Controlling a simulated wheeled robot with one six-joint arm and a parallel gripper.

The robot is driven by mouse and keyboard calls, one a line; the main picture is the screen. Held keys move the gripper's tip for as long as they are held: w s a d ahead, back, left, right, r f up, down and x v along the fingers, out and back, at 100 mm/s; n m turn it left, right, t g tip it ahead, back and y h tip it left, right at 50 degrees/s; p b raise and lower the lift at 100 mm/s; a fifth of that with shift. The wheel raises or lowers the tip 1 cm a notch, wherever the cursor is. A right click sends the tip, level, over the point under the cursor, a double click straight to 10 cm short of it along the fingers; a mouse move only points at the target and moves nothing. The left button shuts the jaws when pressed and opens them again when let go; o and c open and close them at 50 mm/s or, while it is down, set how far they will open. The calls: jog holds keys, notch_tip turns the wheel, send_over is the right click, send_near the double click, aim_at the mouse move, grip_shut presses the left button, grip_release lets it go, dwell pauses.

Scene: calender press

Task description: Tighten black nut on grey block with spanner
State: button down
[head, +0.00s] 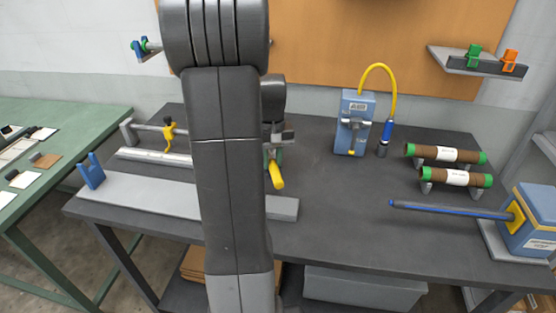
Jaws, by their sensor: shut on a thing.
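My gripper (281,136) is to the right of my own arm, above the back middle of the dark workbench. It is shut on a tool with a yellow end (276,176) that hangs down below it. A bit of green shows just above the yellow end. My arm hides part of the tool, and I cannot tell from its shape whether it is the spanner. I cannot make out the black nut or its grey block; my arm covers the middle of the bench.
The workbench (335,215) has a long grey plate (150,195) and a rail with a yellow clamp (168,137) at left. A blue box with yellow hose (353,115) stands behind. Brown rolls (445,153) and a blue rod (450,210) lie at right. The front right is clear.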

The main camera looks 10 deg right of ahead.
jog(key=shift+w+a+m+p, duration=0.15)
jog(key=shift+a+m+p, duration=0.25)
jog(key=shift+a+m, duration=0.95)
jog(key=shift+w+a+m+p, duration=0.2)
jog(key=shift+w+a+m, duration=0.05)
jog(key=shift+a+m, duration=0.5)
jog(key=shift+w+a+m+p, duration=0.15)
jog(key=shift+w+a+m, duration=0.1)
jog(key=shift+a+m, duration=0.4)
jog(key=shift+d, duration=0.2)
jog(key=shift+s+d+n, duration=0.25)
jog(key=shift+d+n, duration=0.3)
jog(key=shift+r, duration=0.15)
jog(key=shift+r+p, duration=2.1)
jog(key=shift+r, duration=0.3)
